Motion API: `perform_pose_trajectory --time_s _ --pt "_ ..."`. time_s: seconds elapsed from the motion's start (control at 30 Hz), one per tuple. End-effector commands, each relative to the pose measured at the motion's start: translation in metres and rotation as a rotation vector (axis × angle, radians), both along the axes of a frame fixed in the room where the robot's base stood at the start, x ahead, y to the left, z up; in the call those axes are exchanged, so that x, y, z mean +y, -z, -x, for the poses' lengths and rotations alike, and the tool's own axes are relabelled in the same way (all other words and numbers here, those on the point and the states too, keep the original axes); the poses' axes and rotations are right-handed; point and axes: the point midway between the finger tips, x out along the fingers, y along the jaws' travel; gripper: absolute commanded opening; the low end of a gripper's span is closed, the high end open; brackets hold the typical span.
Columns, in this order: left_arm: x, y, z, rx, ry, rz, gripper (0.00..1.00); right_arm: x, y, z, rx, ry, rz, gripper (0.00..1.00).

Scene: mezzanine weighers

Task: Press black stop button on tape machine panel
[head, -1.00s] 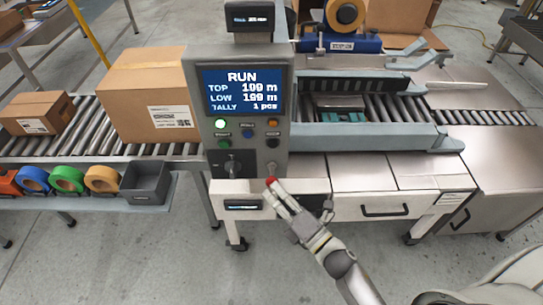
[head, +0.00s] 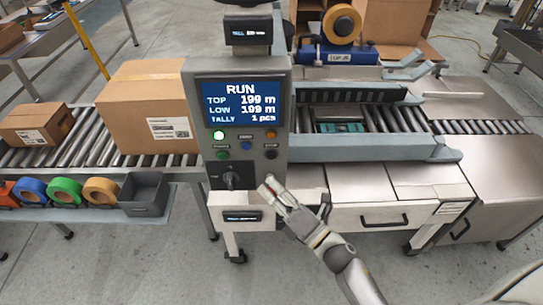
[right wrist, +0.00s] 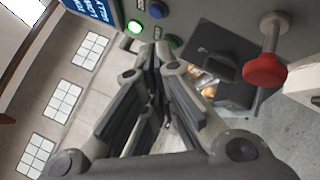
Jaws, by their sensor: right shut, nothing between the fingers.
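The tape machine panel (head: 190,120) is a grey upright box with a blue screen (head: 240,103) reading RUN. Below the screen are a lit green lamp (head: 219,135), a blue button (head: 246,145), an orange button (head: 271,134), a green button (head: 222,154) and the black button (head: 270,155) at lower right. My right gripper (head: 268,184) is shut and empty, its fingertips below the black button and apart from it in the picture. In the right wrist view the shut fingers (right wrist: 155,55) point towards the panel; I cannot make out the black button there. My left gripper is not in view.
A red mushroom knob (right wrist: 265,70) sticks out near my right gripper. A black rotary switch (head: 231,176) sits on the lower panel. A large carton (head: 145,110) stands on the roller conveyor left of the panel. A dark bin (head: 144,193) and tape rolls (head: 65,190) are at lower left.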

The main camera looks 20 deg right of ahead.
Motion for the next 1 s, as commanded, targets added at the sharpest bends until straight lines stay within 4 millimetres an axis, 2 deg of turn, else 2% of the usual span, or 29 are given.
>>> perform_pose_trajectory --time_s 0.2,0.4,1.0 --pt "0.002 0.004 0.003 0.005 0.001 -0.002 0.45 -0.009 0.001 -0.030 -0.002 -0.001 0.002 0.00" --pt "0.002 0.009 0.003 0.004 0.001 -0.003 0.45 -0.014 0.001 -0.047 -0.001 -0.001 0.001 0.00" --pt "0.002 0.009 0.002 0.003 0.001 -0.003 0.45 -0.015 0.000 -0.053 0.000 0.000 -0.001 0.00"
